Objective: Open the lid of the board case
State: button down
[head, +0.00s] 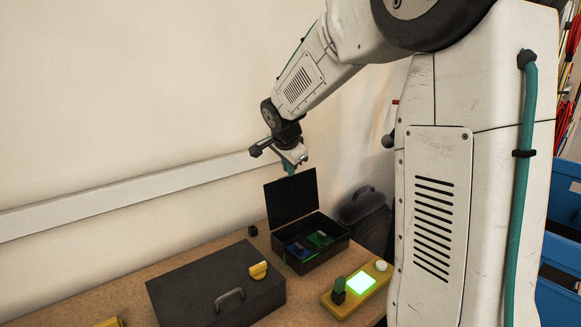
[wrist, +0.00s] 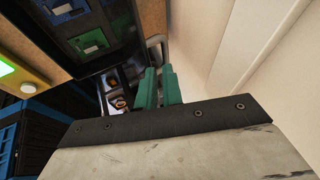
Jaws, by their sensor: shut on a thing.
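The board case (head: 336,239) is a black box on the wooden bench, with green and blue boards inside. Its black lid (head: 291,198) stands up, roughly upright, at the back of the case. My gripper (head: 290,168) is at the lid's top edge, with its green fingers pointing down. In the wrist view, the green fingers (wrist: 160,72) are close together beside a grey handle at the lid's edge. They are shut on the lid at this handle; the exact contact is partly hidden. The boards (wrist: 92,40) also show in the wrist view.
A closed dark case (head: 215,285) with a grey handle lies at the front left, a yellow knob-like piece on its corner. A yellow box (head: 340,303) with a lit green panel stands at the right. A dark bag (head: 366,215) is behind. The wall is close behind the lid.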

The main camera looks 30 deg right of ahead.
jog(key=w+d+r+v, duration=0.1)
jog(key=v, duration=1.2)
jog(key=s+a+f+n+g+y, duration=0.1)
jog(key=s+a+f+n, duration=0.2)
jog(key=s, duration=0.8)
jog(key=s+a+f+n+g+y, duration=0.1)
jog(key=s+a+f+n, duration=0.3)
jog(key=s+n, duration=0.4)
jog(key=s+a+f+n+g+y, duration=0.1)
jog(key=s+a+f+n, duration=0.3)
jog(key=s, duration=0.9)
jog(key=shift+s+a+n+y, duration=0.3)
jog(key=shift+a+n, duration=0.5)
jog(key=shift+a, duration=0.3)
jog(key=shift+a+f, duration=0.1)
